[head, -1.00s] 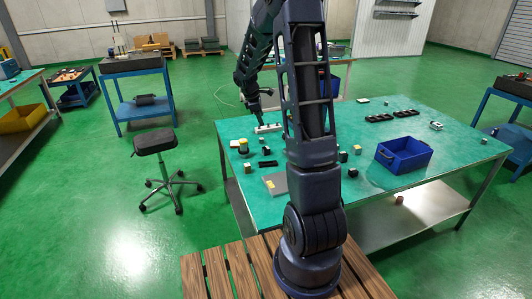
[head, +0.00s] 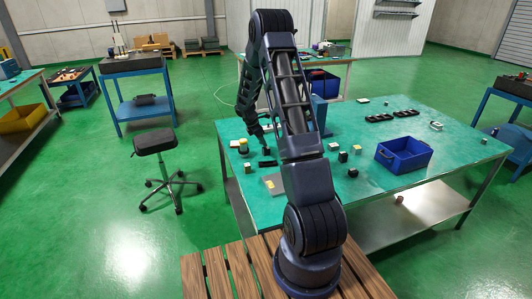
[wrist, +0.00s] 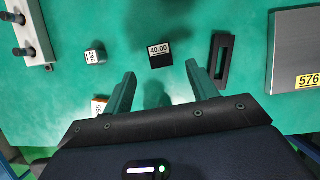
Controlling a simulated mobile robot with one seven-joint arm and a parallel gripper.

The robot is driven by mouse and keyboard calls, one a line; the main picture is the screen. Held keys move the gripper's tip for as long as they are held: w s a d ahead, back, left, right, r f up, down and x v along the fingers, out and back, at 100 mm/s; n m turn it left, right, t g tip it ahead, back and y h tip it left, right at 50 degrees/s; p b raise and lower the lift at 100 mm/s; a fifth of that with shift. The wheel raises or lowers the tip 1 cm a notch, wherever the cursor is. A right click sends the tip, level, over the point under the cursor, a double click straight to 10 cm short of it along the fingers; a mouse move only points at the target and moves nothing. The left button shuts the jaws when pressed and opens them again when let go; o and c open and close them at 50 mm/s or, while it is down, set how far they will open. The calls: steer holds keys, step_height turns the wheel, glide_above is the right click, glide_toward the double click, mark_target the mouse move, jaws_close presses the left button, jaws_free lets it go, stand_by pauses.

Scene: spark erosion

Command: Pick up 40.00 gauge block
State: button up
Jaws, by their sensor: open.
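The 40.00 gauge block (wrist: 160,54) is a small dark block with a white label reading 40.00. It sits on the green table top, near the middle of the wrist view. My gripper (wrist: 161,70) is open and empty, its two green fingers spread wide. The block is just beyond the fingertips and between their lines, apart from both. In the head view my gripper (head: 267,146) is low over the left part of the table; I cannot pick out the block there.
A dark slotted frame (wrist: 221,57) lies right of the block, and a grey plate marked 576 (wrist: 292,45) beyond it. A small light block (wrist: 95,54) and a grey fixture with dark knobs (wrist: 34,35) are at left. A blue bin (head: 404,155) stands on the table's right.

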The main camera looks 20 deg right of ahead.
mark_target(266, 148)
steer(key=shift+x, duration=3.6)
jaws_close()
steer(key=shift+r, duration=0.15)
